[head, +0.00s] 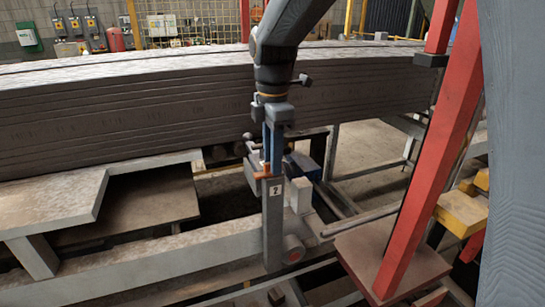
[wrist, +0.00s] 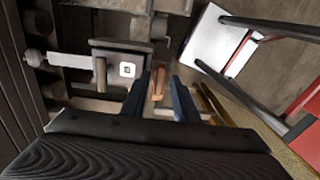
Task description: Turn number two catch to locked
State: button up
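The number two catch is a copper-orange handle (head: 264,175) at the top of a grey post (head: 273,225). A white label (head: 276,190) with a 2 is on the post, just below the handle. My gripper (head: 272,172) points down over the post top, its blue fingers at the handle. In the wrist view the handle (wrist: 157,82) shows between the two fingertips (wrist: 158,98), with a gap on each side. The fingers are apart and do not look closed on it. The label (wrist: 127,69) is left of the handle there. Whether a finger touches the handle is unclear.
A long stack of grey slabs (head: 130,110) runs behind the post. A red slanted post (head: 430,165) stands at the right on a brown plate (head: 390,255). A pale beam (head: 130,270) crosses the front left. Dark bars and blocks crowd the post.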

grip_shut()
jog(key=shift+m, duration=0.3)
jog(key=m+p, duration=0.2)
jog(key=shift+r+m, duration=0.1)
jog(key=shift+m, duration=0.3)
jog(key=m+p, duration=0.1)
jog(key=m, duration=0.3)
jog(key=shift+m+p, duration=0.3)
jog(key=shift+p, duration=0.1)
jog(key=m+p, duration=0.2)
jog(key=m, duration=0.3)
jog(key=shift+m+p, duration=0.55)
jog(key=shift+m, duration=1.85)
